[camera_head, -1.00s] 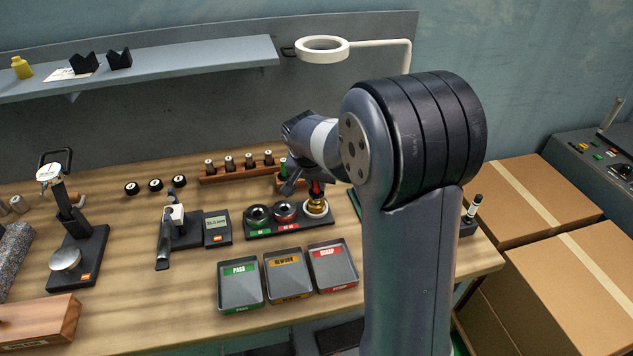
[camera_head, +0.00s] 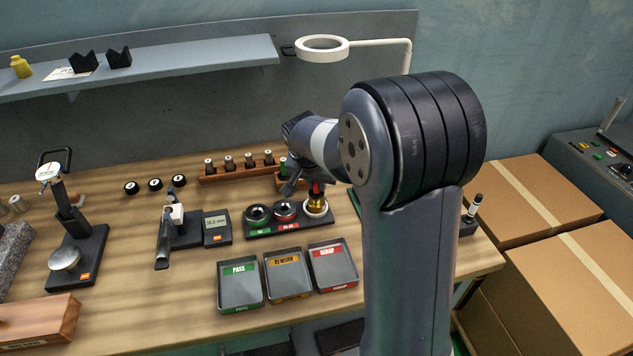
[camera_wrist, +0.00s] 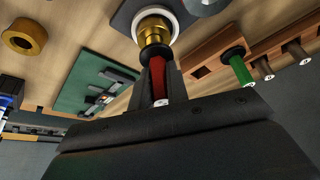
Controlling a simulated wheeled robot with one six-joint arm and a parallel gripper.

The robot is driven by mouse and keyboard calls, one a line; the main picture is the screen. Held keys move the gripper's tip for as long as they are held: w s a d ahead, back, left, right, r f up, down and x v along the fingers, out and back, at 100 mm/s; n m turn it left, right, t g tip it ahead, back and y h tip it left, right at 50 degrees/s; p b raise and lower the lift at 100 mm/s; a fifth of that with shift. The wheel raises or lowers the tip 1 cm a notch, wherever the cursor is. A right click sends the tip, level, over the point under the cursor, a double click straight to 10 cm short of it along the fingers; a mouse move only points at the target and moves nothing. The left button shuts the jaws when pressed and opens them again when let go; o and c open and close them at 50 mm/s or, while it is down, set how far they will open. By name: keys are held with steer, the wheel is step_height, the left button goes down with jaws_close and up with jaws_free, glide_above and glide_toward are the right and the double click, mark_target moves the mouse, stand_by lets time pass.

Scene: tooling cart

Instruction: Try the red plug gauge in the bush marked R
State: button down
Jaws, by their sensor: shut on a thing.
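The red plug gauge (camera_head: 317,187) is upright in my gripper (camera_head: 303,186), which is shut on its red handle. The handle also shows between the fingers (camera_wrist: 158,92) in the wrist view. Below its black collar is a brass bush (camera_wrist: 154,31), which also shows in the head view (camera_head: 316,200), at the white ring (camera_head: 317,211) of a dark fixture. The gauge's measuring end is hidden, apparently within the brass bush; I cannot tell how deep. I cannot read an R mark on the bush.
Pass (camera_head: 239,303), rework and scrap trays stand in front. A green gauge (camera_wrist: 239,68) stands in a wooden rack behind. A loose brass ring (camera_wrist: 24,37) lies on the bench.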

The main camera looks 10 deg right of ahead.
steer(key=shift+s+f, duration=0.2)
steer(key=shift+f, duration=0.25)
stand_by(1.5)
steer(key=shift+w+r, duration=0.2)
steer(key=shift+r, duration=0.65)
stand_by(0.4)
steer(key=shift+s+f+b, duration=0.2)
steer(key=shift+f+b, duration=0.5)
steer(key=shift+f, duration=0.1)
stand_by(2.5)
steer(key=shift+w+r, duration=0.15)
steer(key=shift+r, duration=0.6)
stand_by(0.5)
steer(key=shift+f, duration=0.1)
